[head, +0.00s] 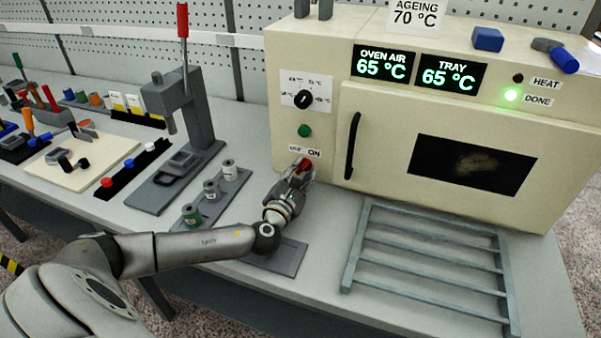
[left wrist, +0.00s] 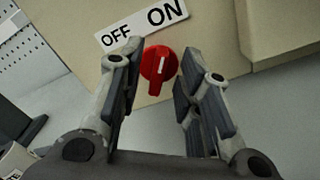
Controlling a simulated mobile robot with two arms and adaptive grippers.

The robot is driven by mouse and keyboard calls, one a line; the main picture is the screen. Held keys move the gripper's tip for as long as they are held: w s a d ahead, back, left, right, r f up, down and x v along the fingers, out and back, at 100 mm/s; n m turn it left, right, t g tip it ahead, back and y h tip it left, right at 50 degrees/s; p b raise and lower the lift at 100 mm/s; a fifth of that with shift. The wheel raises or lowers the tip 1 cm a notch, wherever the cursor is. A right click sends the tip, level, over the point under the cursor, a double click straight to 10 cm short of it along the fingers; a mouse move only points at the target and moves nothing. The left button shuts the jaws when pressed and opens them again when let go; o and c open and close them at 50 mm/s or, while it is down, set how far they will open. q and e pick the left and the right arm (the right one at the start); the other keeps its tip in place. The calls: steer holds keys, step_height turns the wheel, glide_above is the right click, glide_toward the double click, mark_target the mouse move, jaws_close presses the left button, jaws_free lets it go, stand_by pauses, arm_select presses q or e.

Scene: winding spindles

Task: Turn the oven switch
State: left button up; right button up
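The red oven switch (left wrist: 161,68) is a round knob with a grip bar and a white mark on the cream oven front, below a label reading OFF and ON. The mark stands about upright in the left wrist picture; I cannot tell surely which word it points to. The switch also shows at the oven's lower left in the head view (head: 305,164). My left gripper (left wrist: 158,80) is open, its fingers on either side of the switch with a visible gap. My right gripper is in neither view.
The oven (head: 440,150) has a black door handle (head: 352,146), a green button (head: 305,130) and a black dial (head: 303,99). Its displays read 65 °C and the DONE lamp (head: 511,95) glows green. A grey rack (head: 428,234) lies in front. Spools (head: 229,170) stand left of my arm.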

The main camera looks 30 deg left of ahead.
arm_select(q)
jaws_close()
steer(key=shift+n, duration=0.4)
steer(key=shift+n+b, duration=0.3)
steer(key=shift+n, duration=0.6)
steer(key=n+b, duration=0.1)
steer(key=n, duration=0.3)
steer(key=shift+a, duration=0.2)
steer(key=n+b, duration=0.1)
steer(key=n, duration=0.3)
steer(key=shift+a+n, duration=0.15)
steer(key=shift+n, duration=0.25)
steer(key=shift+a+n+b, duration=0.1)
steer(key=shift+n+b, duration=0.25)
steer(key=shift+n, duration=0.85)
steer(key=shift+r+n, duration=0.1)
steer(key=shift+n, duration=0.2)
